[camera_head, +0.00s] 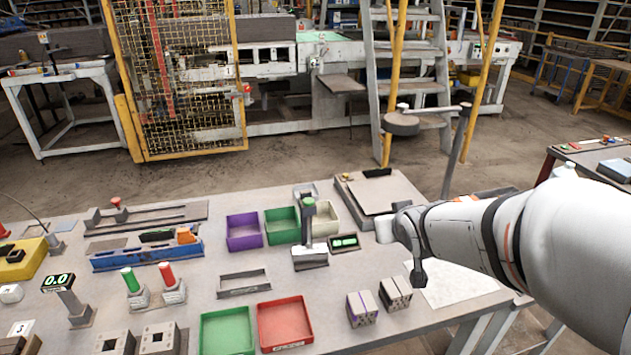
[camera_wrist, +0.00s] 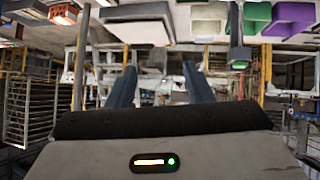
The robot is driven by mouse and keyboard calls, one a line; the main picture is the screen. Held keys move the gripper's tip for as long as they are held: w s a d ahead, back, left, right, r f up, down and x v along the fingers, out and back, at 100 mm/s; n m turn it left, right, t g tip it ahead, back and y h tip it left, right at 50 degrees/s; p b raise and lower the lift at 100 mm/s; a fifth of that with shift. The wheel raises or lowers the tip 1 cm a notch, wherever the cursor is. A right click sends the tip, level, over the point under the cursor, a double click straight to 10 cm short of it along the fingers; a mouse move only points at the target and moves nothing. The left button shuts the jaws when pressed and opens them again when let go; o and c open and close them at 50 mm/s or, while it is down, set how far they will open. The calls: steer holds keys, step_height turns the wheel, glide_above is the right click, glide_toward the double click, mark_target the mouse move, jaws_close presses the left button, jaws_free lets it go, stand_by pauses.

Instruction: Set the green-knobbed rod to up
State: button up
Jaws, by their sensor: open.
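A rod with a green knob (camera_head: 308,206) stands nearly upright from a grey base beside a small green-lit display (camera_head: 344,242), mid-table. It also shows upside down in the wrist view, its green end (camera_wrist: 240,56) at upper right.
Purple (camera_head: 244,232) and green (camera_head: 282,226) bins stand just left of the mid-table rod. A red tray (camera_head: 285,323) and paired blocks (camera_head: 362,309) lie nearer. A grey box (camera_head: 378,192) is behind my arm.

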steer(key=w+a+f+n+t+y+b, duration=0.35)
steer(key=w+a+y, duration=0.2)
steer(key=w, duration=0.25)
steer(key=n+y+b, duration=0.1)
steer(key=n+y, duration=0.1)
steer(key=y, duration=0.4)
glide_toward(311, 203)
steer(key=x, duration=0.3)
steer(key=shift+h, duration=0.25)
steer(key=p+x, duration=0.1)
steer(key=x, duration=0.5)
steer(key=shift+w+a, duration=0.2)
steer(key=shift+w, duration=0.1)
jaws_close()
